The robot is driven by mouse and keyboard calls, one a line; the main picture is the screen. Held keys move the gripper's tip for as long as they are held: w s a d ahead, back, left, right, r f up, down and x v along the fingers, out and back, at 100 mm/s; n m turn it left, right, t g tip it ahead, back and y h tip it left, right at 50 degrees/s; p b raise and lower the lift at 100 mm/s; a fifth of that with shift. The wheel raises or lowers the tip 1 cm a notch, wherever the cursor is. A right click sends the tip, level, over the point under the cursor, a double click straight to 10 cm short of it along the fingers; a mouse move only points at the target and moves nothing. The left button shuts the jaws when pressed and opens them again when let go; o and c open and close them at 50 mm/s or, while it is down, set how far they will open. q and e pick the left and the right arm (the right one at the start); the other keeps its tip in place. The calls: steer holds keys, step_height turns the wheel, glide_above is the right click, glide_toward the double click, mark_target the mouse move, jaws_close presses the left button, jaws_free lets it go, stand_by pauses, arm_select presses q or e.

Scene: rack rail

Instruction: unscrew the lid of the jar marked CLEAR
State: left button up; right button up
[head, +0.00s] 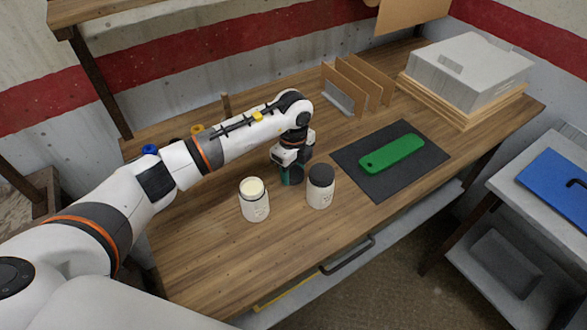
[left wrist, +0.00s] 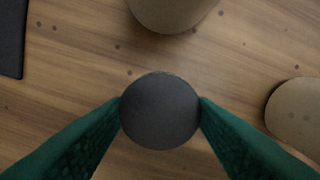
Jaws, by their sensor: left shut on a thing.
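My left gripper (head: 292,179) has teal fingers pointing down between and slightly behind two white jars. It is shut on a dark round lid (left wrist: 160,110), seen from above between the fingertips in the left wrist view. No jar body shows under this lid in either view. The lidded jar (head: 320,195) stands upright on the right with a dark lid on. Both carry small marks that I cannot read. My right gripper is not in view.
A green plate (head: 392,153) lies on a dark mat (head: 375,186) at right on the wooden bench (head: 215,270). Upright brown dividers (head: 357,83) and a grey box (head: 468,68) stand behind. Blue and yellow items sit near my arm. The bench front is clear.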

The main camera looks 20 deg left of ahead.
arm_select(q)
steer(key=shift+f, duration=0.5)
steer(key=shift+f, duration=0.2)
steer(key=o, duration=1.1)
steer(key=shift+r, duration=0.1)
